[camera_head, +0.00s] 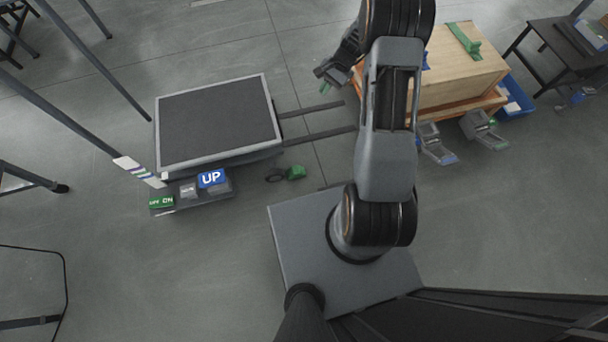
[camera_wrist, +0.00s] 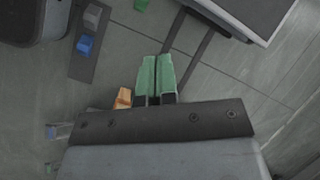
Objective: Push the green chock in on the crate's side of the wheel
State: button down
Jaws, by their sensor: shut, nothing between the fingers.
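A small green block (camera_head: 295,172), which looks like the chock, lies on the floor at the front right of the lift platform. A small dark round thing (camera_head: 275,176) is just left of it; I cannot tell whether this is the wheel. A green piece (camera_wrist: 142,4) at the top edge of the wrist view may be the same block. The wooden crate (camera_head: 455,65) stands at the right on an orange base. My gripper (camera_head: 325,85) is beside the crate's left end, apart from the green block. Its green fingers (camera_wrist: 157,78) are shut and empty in the wrist view.
The dark-topped lift platform (camera_head: 215,120) has two dark rails (camera_head: 318,108) running toward the crate. A panel with a blue UP button (camera_head: 211,178) sits at its front. Grey pedal-like parts (camera_head: 434,143) stand before the crate. Floor is bare between the green block and the rails.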

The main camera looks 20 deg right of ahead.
notch_tip(320, 180, down, 25)
jog(key=d+m+y+b, duration=0.2)
jog(key=d+m+b, duration=0.15)
jog(key=b, duration=0.35)
jog(key=m+y+b, duration=0.2)
jog(key=m+b, duration=0.2)
jog(key=b, duration=0.4)
send_near(300, 170)
jog(key=f, duration=0.2)
jog(key=a+f, duration=0.1)
jog(key=f, duration=0.2)
jog(key=shift+s+a+f, duration=0.15)
jog(key=shift+a+f, duration=0.05)
jog(key=shift+f, duration=0.1)
jog(key=shift+a+r, duration=0.2)
jog(key=shift+a, duration=0.9)
jog(key=shift+a+t+b, duration=0.3)
jog(key=shift+a, duration=0.45)
jog(key=shift+a, duration=0.1)
